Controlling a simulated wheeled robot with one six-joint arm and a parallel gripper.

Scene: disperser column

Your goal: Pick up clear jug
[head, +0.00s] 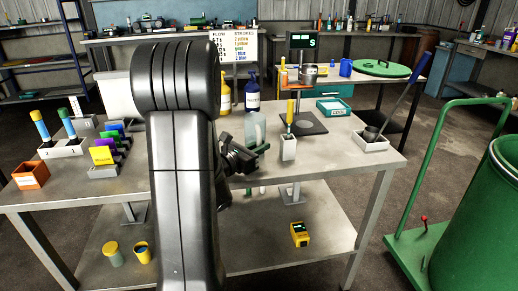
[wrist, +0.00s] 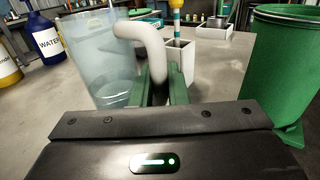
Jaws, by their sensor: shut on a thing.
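The clear jug (wrist: 100,62) fills the left of the wrist view, upright, with a thick white handle (wrist: 150,45) on its right side. My gripper (wrist: 163,88) is shut on the handle, with its green fingers around the handle's lower part. In the head view the jug (head: 255,127) shows as a pale, see-through shape over the workbench, to the right of my arm. My gripper (head: 247,160) is at its lower left there. Whether the jug's base touches the bench is not clear.
A white holder (head: 289,148) with a yellow-handled tool stands close right of the jug. The yellow bottle (head: 224,95) and blue bottle (head: 252,92) stand behind it. A scale-like stand (head: 305,122) is behind right. A white tray (head: 370,142) holds a long-handled tool farther right.

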